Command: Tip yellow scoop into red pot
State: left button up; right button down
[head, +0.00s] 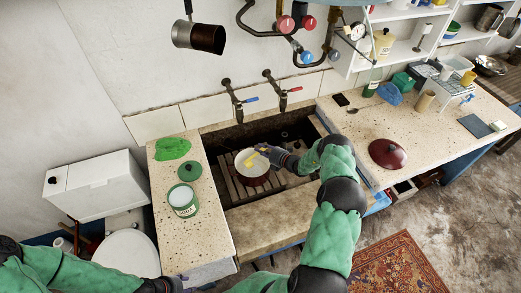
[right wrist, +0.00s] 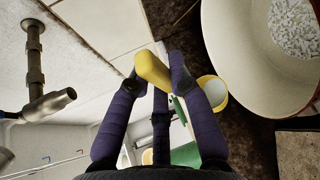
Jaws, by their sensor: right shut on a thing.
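The red pot (head: 253,181), pale inside, stands on a slatted rack in the stone trough. In the right wrist view, the pot (right wrist: 232,75) has white granules in it. My right gripper (head: 266,151) is over the pot's upper right side, shut on the yellow scoop (head: 250,159). In the right wrist view, the scoop's yellow handle (right wrist: 152,68) is between the fingers. Its round bowl (right wrist: 213,90) shows pale inside, next to the pot's rim; I cannot tell whether it holds anything. My left gripper (head: 162,285) is partly cut off at the bottom edge.
An open green-and-white tub (head: 184,204) stands on the left ledge, with a green lid (head: 189,172) and green cloth (head: 173,149) behind it. Two taps (head: 238,103) overhang the trough's back. A dark red lid (head: 387,153) lies on the right counter.

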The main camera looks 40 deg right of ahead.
jog(key=shift+d+f+m+y+b, duration=0.3)
jog(key=shift+d+f+m+b, duration=0.1)
jog(key=shift+b, duration=0.7)
jog(key=shift+d+f+m+b, duration=0.1)
jog(key=shift+d+m+b, duration=0.1)
jog(key=shift+m+b, duration=0.35)
jog(key=shift+d+f+m+t+y+b, duration=0.3)
jog(key=shift+f+m+t+y+b, duration=0.1)
jog(key=shift+b, duration=0.8)
